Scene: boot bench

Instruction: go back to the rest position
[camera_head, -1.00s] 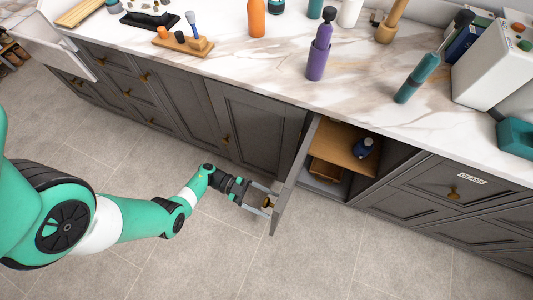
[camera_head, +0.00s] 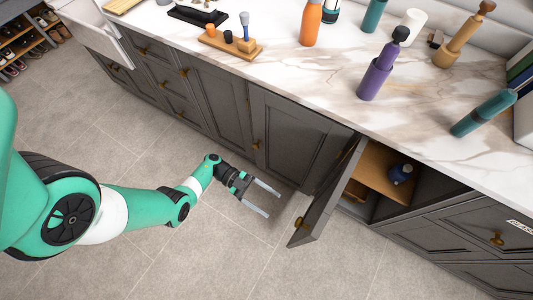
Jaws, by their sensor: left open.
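My left gripper (camera_head: 266,198) is open and empty, low over the tiled floor in front of the dark cabinets. It is to the left of the open cabinet door (camera_head: 322,202) and apart from its brass knob (camera_head: 299,223). The door stands swung outward, and the cabinet behind it shows a wooden shelf (camera_head: 374,172) with a dark blue bottle (camera_head: 401,173) on it. My right gripper is not in view.
The marble worktop (camera_head: 300,75) holds a purple bottle (camera_head: 378,77), an orange bottle (camera_head: 311,24), a teal tool (camera_head: 484,113) and a wooden brush stand (camera_head: 229,44). A shoe rack (camera_head: 24,38) stands at far left. The floor (camera_head: 120,170) around my left arm is clear.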

